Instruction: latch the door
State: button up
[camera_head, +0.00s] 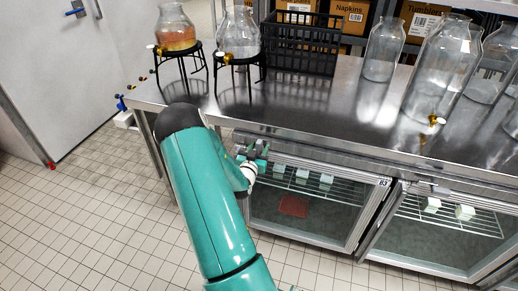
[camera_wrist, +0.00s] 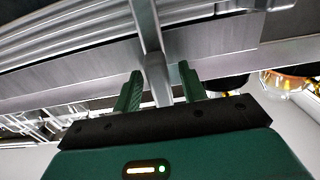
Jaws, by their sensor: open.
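The left glass door (camera_head: 369,215) of the under-counter cabinet has a metal frame and a label at its upper right corner. I cannot tell whether it is fully closed. My gripper (camera_head: 256,158) is by the upper left part of this door, just below the counter's front edge. In the wrist view, my gripper (camera_wrist: 160,86) has its two green fingers apart, with a grey metal bar (camera_wrist: 155,68) between them. The fingers do not visibly clamp the bar. I cannot tell whether the bar is the latch. My arm hides the door's left side.
The steel counter (camera_head: 310,110) holds two drink dispensers on black stands, a black basket (camera_head: 302,45) and several clear glass jars. A second glass door (camera_head: 440,235) is at right. A white door (camera_head: 62,75) with a blue handle stands at left. The tiled floor (camera_head: 90,220) is clear.

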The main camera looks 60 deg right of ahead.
jog(key=s+a, duration=0.2)
jog(key=a, duration=1.1)
jog(key=shift+a, duration=0.2)
jog(key=w+a+r+n+t+y, duration=0.1)
jog(key=w+a+r+t+y, duration=0.15)
jog(key=w+a, duration=0.35)
jog(key=w+a+r+n+t+y, duration=0.15)
jog(key=w+a+r+y, duration=0.25)
jog(key=w, duration=0.4)
jog(key=w+a+r+n+t+y, duration=0.1)
jog(key=w+a+r+n+y, duration=0.2)
jog(key=a, duration=0.4)
jog(key=w+a+r+t+y, duration=0.1)
jog(key=w+a+r+y, duration=0.1)
jog(key=a+r+y, duration=0.3)
jog(key=s+a+r+n+y, duration=0.2)
jog(key=s+a+r+n, duration=0.15)
jog(key=a, duration=0.45)
jog(key=s+a+r+n+y, duration=0.1)
jog(key=s+a+r+n, duration=0.2)
jog(key=a+r, duration=0.35)
jog(key=s+a+r+n+g, duration=0.1)
jog(key=s+a+n, duration=0.1)
jog(key=s, duration=0.4)
jog(key=s+a+r+n+g, duration=0.1)
jog(key=s+a+n+g, duration=0.1)
jog(key=s+a, duration=0.3)
jog(key=shift+s+r, duration=0.35)
jog(key=shift+s, duration=0.65)
